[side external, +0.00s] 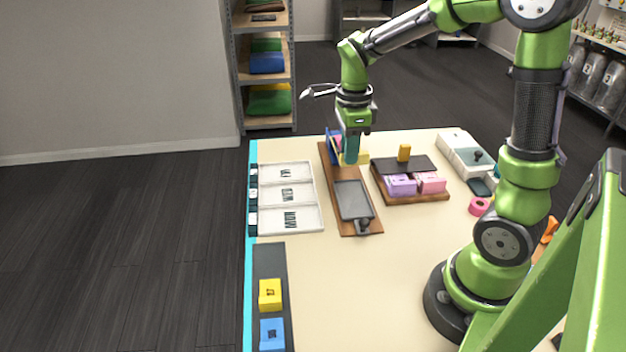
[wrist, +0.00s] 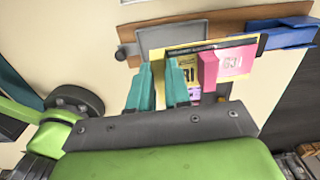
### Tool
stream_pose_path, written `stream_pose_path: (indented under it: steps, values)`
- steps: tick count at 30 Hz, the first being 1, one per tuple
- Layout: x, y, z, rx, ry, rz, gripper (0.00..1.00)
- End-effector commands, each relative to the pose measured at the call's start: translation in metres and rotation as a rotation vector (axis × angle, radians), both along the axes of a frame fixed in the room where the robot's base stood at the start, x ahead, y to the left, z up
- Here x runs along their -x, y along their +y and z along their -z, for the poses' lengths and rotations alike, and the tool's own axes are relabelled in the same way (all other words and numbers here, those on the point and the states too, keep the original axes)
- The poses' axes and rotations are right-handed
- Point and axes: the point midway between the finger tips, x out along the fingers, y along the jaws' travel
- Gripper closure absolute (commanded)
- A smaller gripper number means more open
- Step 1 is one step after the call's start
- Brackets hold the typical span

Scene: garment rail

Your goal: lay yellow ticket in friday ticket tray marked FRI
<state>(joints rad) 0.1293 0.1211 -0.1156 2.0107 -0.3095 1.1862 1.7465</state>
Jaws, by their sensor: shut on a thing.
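A yellow ticket (side external: 363,158) shows on both sides of my gripper's fingertips, at the far end of a wooden board. My gripper (side external: 351,157) points down there, its teal jaws shut on the ticket. In the wrist view, the yellow ticket (wrist: 188,70) lies behind the teal fingers (wrist: 161,80), with a pink ticket (wrist: 236,62) to its right. A white three-part ticket tray (side external: 318,205) lies left of the board. Its far compartment (side external: 302,172) appears marked FRI, and the near one MON; the lettering looks upside down. The ticket's lower edge is hard to see.
The wooden board (side external: 373,226) carries a grey plate (side external: 353,198) and a dark knob. A holder with purple and pink blocks (side external: 431,182) stands to its right. Yellow (side external: 270,294) and blue (side external: 271,334) blocks sit on a dark strip at front left. The table's middle front is clear.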

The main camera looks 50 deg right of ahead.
Motion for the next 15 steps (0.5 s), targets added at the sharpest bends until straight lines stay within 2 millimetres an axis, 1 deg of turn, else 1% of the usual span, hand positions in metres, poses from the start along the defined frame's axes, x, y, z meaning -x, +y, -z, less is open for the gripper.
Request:
stream_pose_path:
  steps: [1, 5, 8, 11, 15]
  values:
    - [-0.010, -0.004, 0.005, -0.001, 0.004, -0.036, 1.00]
    - [-0.039, -0.014, 0.016, -0.001, 0.004, -0.194, 1.00]
    - [-0.062, -0.022, 0.025, -0.001, 0.003, -0.349, 1.00]
    - [-0.085, -0.030, 0.034, -0.001, 0.003, -0.528, 1.00]
    - [-0.116, -0.039, 0.046, -0.001, 0.001, -0.808, 1.00]
